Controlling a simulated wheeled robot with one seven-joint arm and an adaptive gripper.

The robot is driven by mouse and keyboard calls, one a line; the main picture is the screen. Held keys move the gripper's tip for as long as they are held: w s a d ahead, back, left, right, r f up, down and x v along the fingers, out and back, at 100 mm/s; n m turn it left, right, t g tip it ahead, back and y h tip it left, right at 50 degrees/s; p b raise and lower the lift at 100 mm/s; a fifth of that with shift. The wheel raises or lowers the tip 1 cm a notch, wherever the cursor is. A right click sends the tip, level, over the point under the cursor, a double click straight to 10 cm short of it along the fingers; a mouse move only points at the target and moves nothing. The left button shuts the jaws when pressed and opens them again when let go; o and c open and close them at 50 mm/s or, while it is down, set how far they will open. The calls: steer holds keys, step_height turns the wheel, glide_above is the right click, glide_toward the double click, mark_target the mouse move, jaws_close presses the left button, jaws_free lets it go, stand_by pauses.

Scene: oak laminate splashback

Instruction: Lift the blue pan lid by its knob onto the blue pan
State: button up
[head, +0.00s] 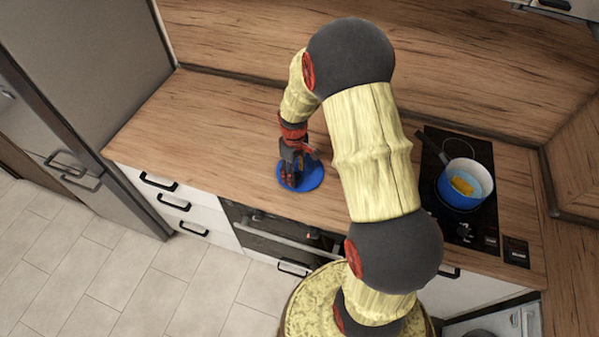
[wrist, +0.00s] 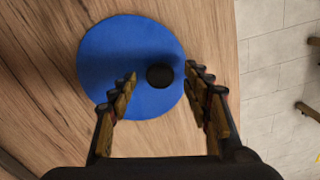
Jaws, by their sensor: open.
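The blue pan lid (head: 314,177) lies flat on the wooden counter, left of my arm in the head view. In the wrist view the lid (wrist: 105,62) is a blue disc with a round black knob (wrist: 160,75). My gripper (head: 291,182) is over the lid, pointing down. In the wrist view my gripper (wrist: 161,78) is open, with one finger on each side of the knob; I cannot tell whether either finger touches it. The blue pan (head: 460,199) stands on the hob at the right, uncovered, with yellow food inside.
The black hob (head: 483,222) is set into the counter (head: 215,125) on the right. A wooden splashback (head: 240,40) runs behind, and a tall fridge (head: 85,60) stands at the left. The counter left of the lid is clear. The counter's front edge is close to the lid.

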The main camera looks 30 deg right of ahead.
steer(key=shift+f, duration=0.25)
steer(key=shift+c, duration=1.2)
jaws_close()
